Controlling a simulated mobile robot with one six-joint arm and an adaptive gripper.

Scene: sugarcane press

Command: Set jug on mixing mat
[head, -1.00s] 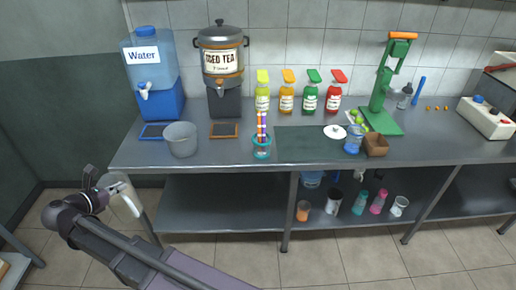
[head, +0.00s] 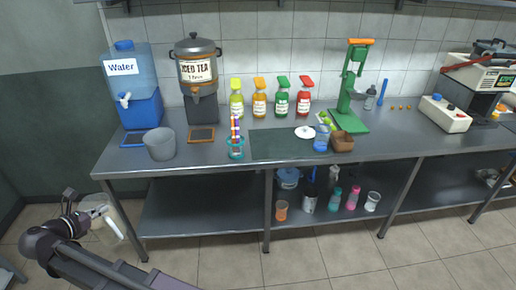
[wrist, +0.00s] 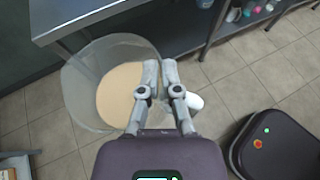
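A clear jug (wrist: 85,75) with beige liquid (wrist: 122,85) hangs in front of my gripper (wrist: 160,68) in the wrist view. The fingers are close together at the jug's white handle (wrist: 194,101), which is partly hidden behind them. In the head view the jug (head: 108,232) and my gripper (head: 93,212) are at the lower left, off the counter's left end and below its top. The mixing mat appears to be the dark green mat (head: 285,146) on the counter; its top is mostly bare.
The steel counter (head: 190,163) carries a grey bucket (head: 160,144), a cup of straws (head: 236,150) left of the mat, a white plate (head: 304,132), a blue-tinted container (head: 320,140) and a wooden box (head: 342,142) near its right side. Bottles (head: 282,100) stand behind.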

